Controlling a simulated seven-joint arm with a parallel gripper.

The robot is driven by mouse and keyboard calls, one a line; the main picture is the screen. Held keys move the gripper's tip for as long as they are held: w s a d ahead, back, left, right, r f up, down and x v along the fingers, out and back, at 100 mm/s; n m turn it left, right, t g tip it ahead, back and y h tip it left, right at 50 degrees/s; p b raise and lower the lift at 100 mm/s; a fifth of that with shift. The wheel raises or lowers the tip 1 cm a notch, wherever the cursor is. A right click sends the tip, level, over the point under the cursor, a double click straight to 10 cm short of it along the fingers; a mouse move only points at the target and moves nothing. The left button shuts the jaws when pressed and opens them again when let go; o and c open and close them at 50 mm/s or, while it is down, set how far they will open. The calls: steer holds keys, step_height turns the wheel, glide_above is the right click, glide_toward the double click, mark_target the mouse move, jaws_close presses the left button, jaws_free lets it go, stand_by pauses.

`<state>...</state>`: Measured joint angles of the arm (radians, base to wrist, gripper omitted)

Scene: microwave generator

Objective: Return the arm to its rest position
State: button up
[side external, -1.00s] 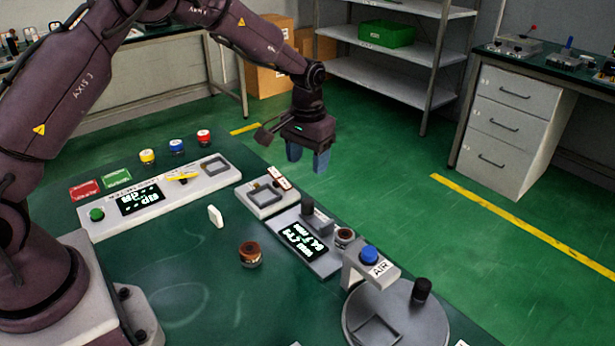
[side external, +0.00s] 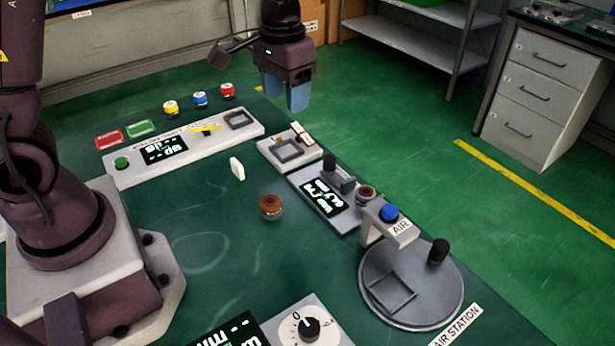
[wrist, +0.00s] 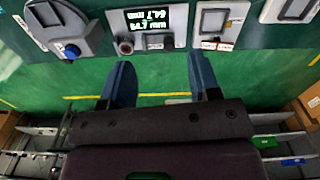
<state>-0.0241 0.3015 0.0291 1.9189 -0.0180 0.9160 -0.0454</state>
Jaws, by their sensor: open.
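My gripper (side external: 284,94) hangs beyond the far edge of the green bench in the side external view, high above the floor. Its two blue fingers point down and are apart, with nothing between them. In the wrist view my gripper (wrist: 160,85) is also open and empty, with green floor behind the fingers. The upper part of my arm is cut off by the top of the side view.
The bench holds a long panel (side external: 185,148) with a display, a square-socket block (side external: 290,150), a display unit (side external: 322,197), and a round air station (side external: 410,285). A brown-topped cylinder (side external: 270,207) and white piece (side external: 237,168) stand mid-bench. Shelves (side external: 415,38) and drawers (side external: 545,90) stand behind.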

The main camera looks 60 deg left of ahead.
steer(key=s+d+r+t, duration=0.1)
steer(key=s+r+t, duration=0.1)
steer(key=s+r, duration=0.3)
steer(key=s+r+m+t, duration=0.1)
steer(key=s+r+t, duration=0.2)
steer(key=s, duration=0.9)
step_height(320, 180, up, 3)
steer(key=shift+s+d+r+t, duration=0.15)
steer(key=shift+s+d+t, duration=0.1)
steer(key=shift+d+t, duration=0.1)
